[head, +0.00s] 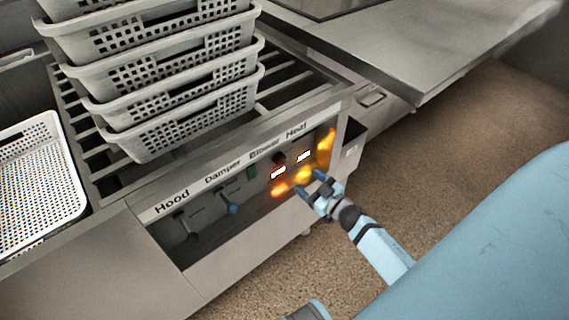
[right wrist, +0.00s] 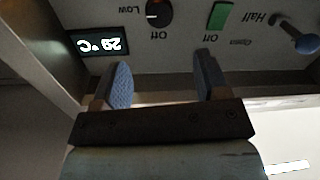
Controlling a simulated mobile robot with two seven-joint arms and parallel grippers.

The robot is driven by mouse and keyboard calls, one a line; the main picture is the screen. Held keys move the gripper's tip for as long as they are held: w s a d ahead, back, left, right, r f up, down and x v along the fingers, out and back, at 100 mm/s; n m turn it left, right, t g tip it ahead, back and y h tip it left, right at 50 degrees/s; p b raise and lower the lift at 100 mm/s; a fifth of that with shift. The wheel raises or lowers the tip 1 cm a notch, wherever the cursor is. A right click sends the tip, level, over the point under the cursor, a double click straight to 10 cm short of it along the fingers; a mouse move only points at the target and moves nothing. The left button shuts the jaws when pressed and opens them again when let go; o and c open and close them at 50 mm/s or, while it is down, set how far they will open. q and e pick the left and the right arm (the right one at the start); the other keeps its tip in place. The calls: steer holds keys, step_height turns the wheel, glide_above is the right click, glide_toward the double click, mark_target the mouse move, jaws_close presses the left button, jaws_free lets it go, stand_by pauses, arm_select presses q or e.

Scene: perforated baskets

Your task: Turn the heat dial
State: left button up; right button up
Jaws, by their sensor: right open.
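The heat dial (right wrist: 158,12) is a dark round knob with a pale mark at the top of the right wrist view, cut by the frame edge. The words Low and Off beside it appear upside down. In the head view the control panel (head: 215,253) carries the labels Hood, Damper, Blower and Heat. My right gripper (head: 314,182) is in front of the panel's right part, below the Heat label. In the right wrist view its two fingers (right wrist: 162,66) are apart with nothing between them, and the dial lies beyond their tips, apart from them. My left gripper is not in view.
A green switch (right wrist: 221,15) and a lever with a blue-grey knob (right wrist: 297,36) sit beside the dial. A lit temperature display (right wrist: 98,43) is on its other side. Stacked perforated baskets (head: 165,105) stand on the slatted top. A steel table (head: 440,60) stands at the right, with open floor below.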

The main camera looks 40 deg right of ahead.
mark_target(282, 161)
steer(key=w, duration=0.3)
steer(key=w+a+b, duration=0.1)
steer(key=w, duration=0.5)
steer(key=shift+w+a+f+b, duration=0.1)
steer(key=shift+w+a+b, duration=0.05)
steer(key=shift+w+b, duration=0.2)
steer(key=shift+w, duration=0.5)
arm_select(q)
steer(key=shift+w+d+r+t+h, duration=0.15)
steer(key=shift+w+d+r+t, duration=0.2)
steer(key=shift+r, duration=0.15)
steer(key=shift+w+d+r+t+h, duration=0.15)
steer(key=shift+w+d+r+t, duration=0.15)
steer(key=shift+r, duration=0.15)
arm_select(e)
steer(key=c, duration=0.9)
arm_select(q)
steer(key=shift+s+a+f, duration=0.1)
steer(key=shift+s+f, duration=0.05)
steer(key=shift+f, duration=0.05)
